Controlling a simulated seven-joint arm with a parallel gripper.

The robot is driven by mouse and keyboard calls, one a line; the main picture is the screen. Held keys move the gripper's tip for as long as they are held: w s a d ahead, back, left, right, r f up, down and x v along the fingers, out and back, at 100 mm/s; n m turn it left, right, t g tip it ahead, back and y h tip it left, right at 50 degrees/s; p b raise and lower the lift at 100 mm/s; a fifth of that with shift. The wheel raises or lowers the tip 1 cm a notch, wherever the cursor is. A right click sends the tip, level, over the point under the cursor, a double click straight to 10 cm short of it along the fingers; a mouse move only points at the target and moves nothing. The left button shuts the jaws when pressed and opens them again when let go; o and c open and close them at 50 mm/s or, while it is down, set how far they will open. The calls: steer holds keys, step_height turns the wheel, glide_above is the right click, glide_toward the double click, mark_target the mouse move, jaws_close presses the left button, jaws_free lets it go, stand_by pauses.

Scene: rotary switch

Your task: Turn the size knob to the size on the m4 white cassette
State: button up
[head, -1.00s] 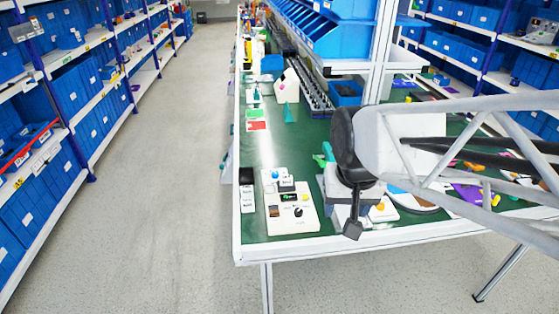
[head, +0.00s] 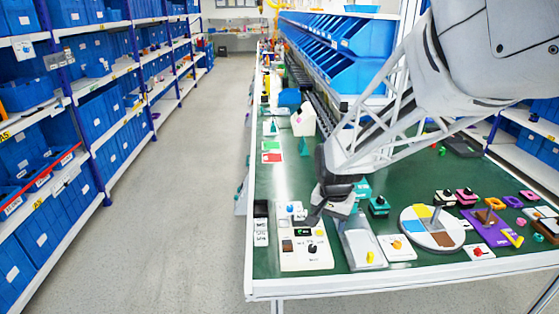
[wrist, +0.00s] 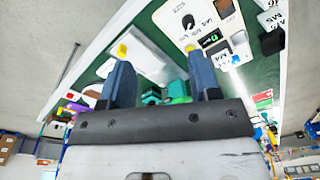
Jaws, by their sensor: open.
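The white panel (head: 293,262) lies flat at the near left of the green table. Its black size knob (head: 312,249) sits near the front right of the panel; the knob also shows in the wrist view (wrist: 188,21), beside the "SIZE" print. A small dark display with green digits (wrist: 210,40) is near it. White cassettes with black print (head: 261,232) stand left of the panel; one in the wrist view (wrist: 270,19) carries lettering too small to read surely. My gripper (wrist: 161,65) is open and empty, above the table and apart from the knob. In the head view it hides the panel's back right.
A grey block with a yellow knob (head: 369,257) and a small white panel (head: 397,247) stand right of the white panel. Farther right are a round multicoloured disc (head: 432,230) and a purple plate (head: 488,229). Blue bins (head: 365,80) rise behind.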

mark_target(313, 247)
steer(key=w+f+m, duration=0.1)
steer(key=w+f, duration=0.2)
steer(key=f, duration=0.1)
steer(key=w+a+f+m, duration=0.1)
steer(key=w+f, duration=0.2)
steer(key=f, duration=0.1)
steer(key=w+f+m+g, duration=0.1)
steer(key=w+f, duration=0.3)
steer(key=shift+a, duration=0.2)
steer(key=shift+f, duration=0.1)
steer(key=shift+f, duration=3.7)
steer(key=c, duration=0.9)
